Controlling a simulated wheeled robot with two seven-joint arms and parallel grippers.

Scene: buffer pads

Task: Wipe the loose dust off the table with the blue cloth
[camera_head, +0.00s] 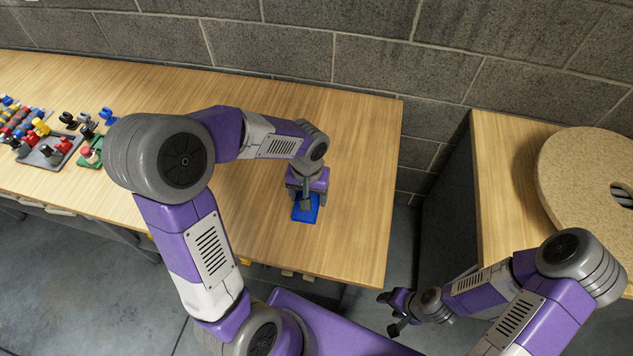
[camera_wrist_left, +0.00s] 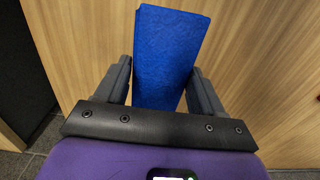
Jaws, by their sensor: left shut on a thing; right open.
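The blue cloth (camera_head: 305,213) is at the wooden table (camera_head: 350,150), toward its right end. It also shows large in the left wrist view (camera_wrist_left: 170,50), between the two fingers. My left gripper (camera_head: 306,200) points down over the table and is shut on the cloth. In the left wrist view the left gripper (camera_wrist_left: 165,90) has a finger on each side of it. I cannot tell if the cloth touches the tabletop. No dust can be made out on the visible wood. My right gripper (camera_head: 390,313) is open and empty, off the table at the lower right.
A second wooden table (camera_head: 490,165) at the right carries a large round beige disc (camera_head: 575,175). A gap separates the tables. A grey block wall (camera_head: 370,40) runs behind. The tabletop right of the cloth is clear.

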